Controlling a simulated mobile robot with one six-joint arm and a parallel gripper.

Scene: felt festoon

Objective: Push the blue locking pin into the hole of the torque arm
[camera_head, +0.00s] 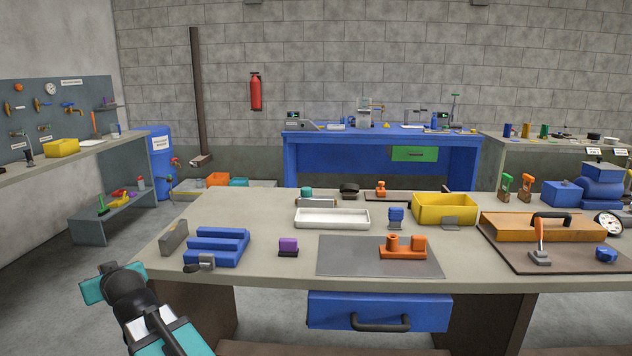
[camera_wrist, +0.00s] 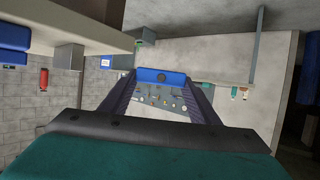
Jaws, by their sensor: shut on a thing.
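My gripper (camera_wrist: 162,82) shows in the wrist view with its two dark fingers closed on a blue piece (camera_wrist: 162,75), which looks like the locking pin. In the head view my teal and black arm is at the lower left, left of the bench, and the fingers and pin cannot be made out. An orange part (camera_head: 403,252) with two raised bosses, one with an open top, lies on a grey mat (camera_head: 345,257) on the bench. I cannot tell for sure whether it is the torque arm.
On the bench (camera_head: 265,215) stand a blue slotted block (camera_head: 217,247), a purple block (camera_head: 288,246), a white tray (camera_head: 331,218), a yellow bin (camera_head: 444,208) and a brown board with an orange-handled clamp (camera_head: 540,240). A blue drawer (camera_head: 378,312) is under the front edge.

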